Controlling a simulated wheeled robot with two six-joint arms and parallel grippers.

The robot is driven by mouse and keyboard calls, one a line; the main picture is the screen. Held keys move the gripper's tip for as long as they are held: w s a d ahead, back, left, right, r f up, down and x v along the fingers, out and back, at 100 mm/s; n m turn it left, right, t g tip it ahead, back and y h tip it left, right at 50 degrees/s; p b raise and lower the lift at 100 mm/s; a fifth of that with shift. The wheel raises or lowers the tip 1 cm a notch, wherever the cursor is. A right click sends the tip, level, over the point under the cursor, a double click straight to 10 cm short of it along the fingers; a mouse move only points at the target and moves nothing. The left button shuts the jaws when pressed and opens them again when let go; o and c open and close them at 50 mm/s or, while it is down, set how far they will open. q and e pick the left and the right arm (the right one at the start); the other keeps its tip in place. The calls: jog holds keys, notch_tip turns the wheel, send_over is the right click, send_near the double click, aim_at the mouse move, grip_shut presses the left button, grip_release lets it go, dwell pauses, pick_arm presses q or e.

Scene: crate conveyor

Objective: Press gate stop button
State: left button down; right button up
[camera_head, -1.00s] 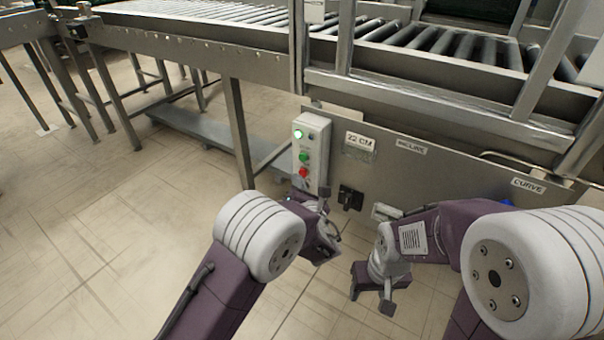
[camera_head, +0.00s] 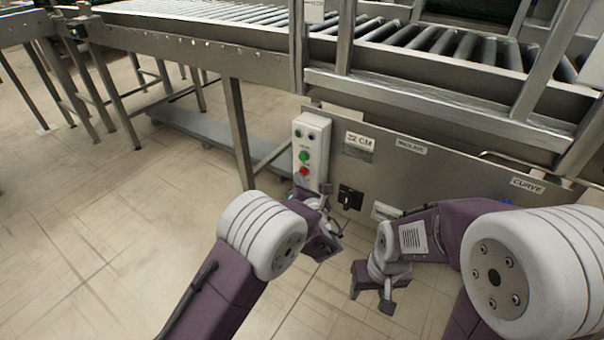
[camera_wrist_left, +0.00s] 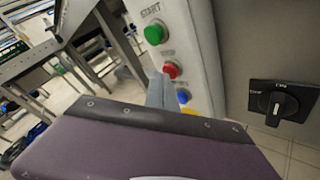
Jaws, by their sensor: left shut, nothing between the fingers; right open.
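A light grey control box (camera_head: 322,150) is on the conveyor's side panel, with a green button (camera_head: 303,156) above a red button (camera_head: 303,171). A lamp (camera_head: 298,135) at its top left is dark. In the left wrist view the green button (camera_wrist_left: 155,33) sits by a START label, with the red button (camera_wrist_left: 172,70) and a blue button (camera_wrist_left: 183,96) below. My left gripper (camera_head: 300,185) is shut and empty; its fingers (camera_wrist_left: 159,90) are close beside the red button. I cannot tell whether they touch it. My right gripper (camera_head: 371,300) is open and empty, lower right of the box.
A black rotary switch (camera_head: 350,197) is on the panel right of the box; it also shows in the left wrist view (camera_wrist_left: 277,103). The roller conveyor (camera_head: 440,45) and its metal frame run above. A support leg (camera_head: 238,135) stands left of the box. The floor at left is open.

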dwell(0.5)
pick_arm(q)
jog(key=shift+s+a, duration=0.45)
jog(key=shift+s, duration=0.2)
jog(key=s+a, duration=0.1)
jog(key=s, duration=0.1)
jog(key=s+a, duration=0.2)
dwell(0.8)
